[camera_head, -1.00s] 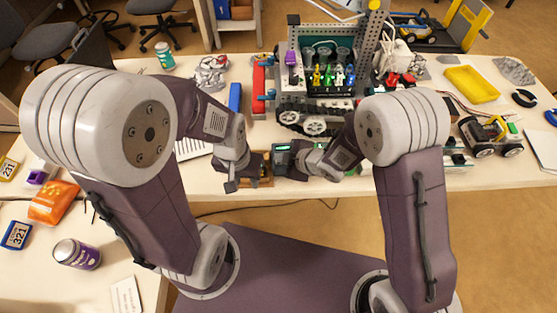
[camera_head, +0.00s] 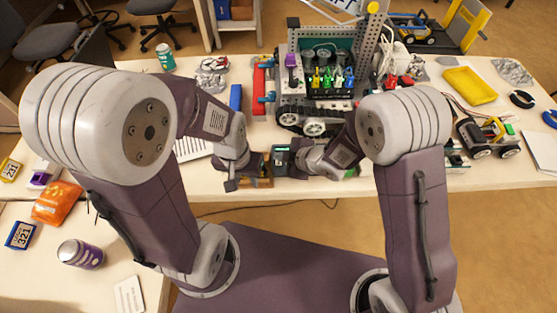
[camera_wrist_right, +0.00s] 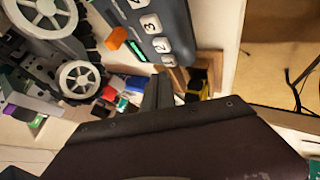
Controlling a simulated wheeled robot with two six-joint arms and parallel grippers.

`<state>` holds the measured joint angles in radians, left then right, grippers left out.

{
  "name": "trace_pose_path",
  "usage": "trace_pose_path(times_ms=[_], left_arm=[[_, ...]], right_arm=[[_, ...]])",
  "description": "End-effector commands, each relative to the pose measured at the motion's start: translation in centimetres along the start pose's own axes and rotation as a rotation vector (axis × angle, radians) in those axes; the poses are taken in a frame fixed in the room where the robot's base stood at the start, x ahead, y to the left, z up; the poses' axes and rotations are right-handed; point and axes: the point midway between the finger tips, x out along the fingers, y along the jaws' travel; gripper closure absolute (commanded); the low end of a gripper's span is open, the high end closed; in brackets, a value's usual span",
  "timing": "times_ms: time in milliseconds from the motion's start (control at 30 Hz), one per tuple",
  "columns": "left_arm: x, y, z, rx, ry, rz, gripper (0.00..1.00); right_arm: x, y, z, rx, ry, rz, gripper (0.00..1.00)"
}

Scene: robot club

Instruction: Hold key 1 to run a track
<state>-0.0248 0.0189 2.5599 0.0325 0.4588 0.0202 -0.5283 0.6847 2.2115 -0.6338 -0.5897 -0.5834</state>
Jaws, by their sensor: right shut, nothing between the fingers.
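The dark control box with numbered white keys (camera_wrist_right: 158,28) is at the upper middle of the right wrist view. It has a lit green bar and an orange part on its side. In the head view the box (camera_head: 280,154) stands between my grippers. My right gripper (camera_head: 294,160) is shut and empty close beside it. Its fingertip (camera_wrist_right: 159,92) is near the lowest visible key; I cannot tell whether they touch. My left gripper (camera_head: 234,184) is left of the box, by a wooden piece (camera_head: 262,172); its jaw opening is unclear. The tracked robot (camera_head: 314,110) stands behind.
A red bar (camera_head: 259,88) and a blue block (camera_head: 236,97) lie left of the tracked robot. A small wheeled vehicle (camera_head: 487,137) and a yellow tray (camera_head: 470,84) are at the right. The table's front edge runs just before my grippers.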

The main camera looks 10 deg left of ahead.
Motion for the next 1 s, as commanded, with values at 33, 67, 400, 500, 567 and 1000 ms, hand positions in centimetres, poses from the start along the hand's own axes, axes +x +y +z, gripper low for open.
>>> trace_pose_path(times_ms=[33,67,400,500,567,1000], left_arm=[[0.1,0.0,0.0,0.000,0.000,0.000,0.64],[0.1,0.0,0.0,0.000,0.000,0.000,0.64],[-1.8,0.0,-0.2,0.000,0.000,0.000,0.64],[-2.8,0.1,-0.3,0.000,0.000,0.000,0.64],[-3.3,0.1,-0.3,0.000,0.000,0.000,0.64],[-4.3,0.1,-0.4,0.000,0.000,0.000,0.64]], right_arm=[[0.0,0.0,0.0,0.000,0.000,0.000,1.00],[0.0,0.0,0.0,0.000,0.000,0.000,1.00],[-1.4,1.1,-1.1,0.000,0.001,0.001,1.00],[-2.2,1.6,-1.6,0.000,0.001,0.001,1.00],[-2.6,1.9,-1.9,0.000,0.001,0.001,1.00],[-3.4,2.5,-2.5,0.000,0.001,0.000,1.00]])
